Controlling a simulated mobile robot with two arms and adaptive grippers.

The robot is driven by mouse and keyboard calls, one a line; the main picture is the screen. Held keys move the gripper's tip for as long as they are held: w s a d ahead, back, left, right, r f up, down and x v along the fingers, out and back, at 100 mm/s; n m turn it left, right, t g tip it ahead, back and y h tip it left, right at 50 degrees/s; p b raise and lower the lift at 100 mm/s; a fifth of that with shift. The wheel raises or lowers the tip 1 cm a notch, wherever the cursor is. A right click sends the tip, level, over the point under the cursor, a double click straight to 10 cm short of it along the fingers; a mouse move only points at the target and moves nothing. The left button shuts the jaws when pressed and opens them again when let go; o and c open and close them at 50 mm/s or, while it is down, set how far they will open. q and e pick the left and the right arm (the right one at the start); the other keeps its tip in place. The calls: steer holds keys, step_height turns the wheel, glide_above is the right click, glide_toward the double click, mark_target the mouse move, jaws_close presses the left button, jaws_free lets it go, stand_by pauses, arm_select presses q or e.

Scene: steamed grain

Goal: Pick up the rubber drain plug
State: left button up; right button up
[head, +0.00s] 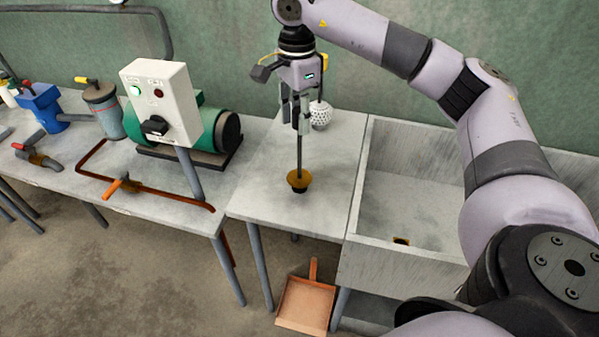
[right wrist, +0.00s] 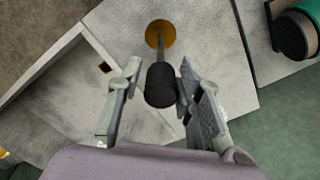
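The rubber drain plug (head: 298,181) is a brown disc with a dark underside and a long thin upright rod. It is over the grey tabletop left of the sink; I cannot tell whether its underside touches the top. In the right wrist view the brown disc (right wrist: 160,33) is at the top, and the rod's black grip (right wrist: 160,86) is nearer. My right gripper (head: 301,118) points down over the plug. Its fingers (right wrist: 158,80) stand on either side of the black grip, with a visible gap on the left side. My left gripper is not in view.
A grey sink (head: 385,263) with a drain opening (head: 401,240) is at the right. A white dimpled object (head: 320,114) stands behind the plug. A green motor (head: 222,130) and a white switch box (head: 160,98) are at left. An orange dustpan (head: 303,305) is below.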

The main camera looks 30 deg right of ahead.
mark_target(300, 154)
steer(key=shift+f, duration=0.35)
steer(key=f+p, duration=0.1)
steer(key=f, duration=0.2)
steer(key=shift+w+d+f+p, duration=0.1)
steer(key=shift+d+f+p, duration=0.15)
steer(key=shift+d+p, duration=0.15)
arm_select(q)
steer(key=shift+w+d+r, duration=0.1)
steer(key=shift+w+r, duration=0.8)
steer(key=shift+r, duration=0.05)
arm_select(e)
steer(key=shift+f, duration=0.6)
steer(key=shift+a, duration=0.1)
steer(key=shift+c, duration=0.5)
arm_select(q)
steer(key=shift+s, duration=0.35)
arm_select(e)
jaws_close()
steer(key=shift+r, duration=0.1)
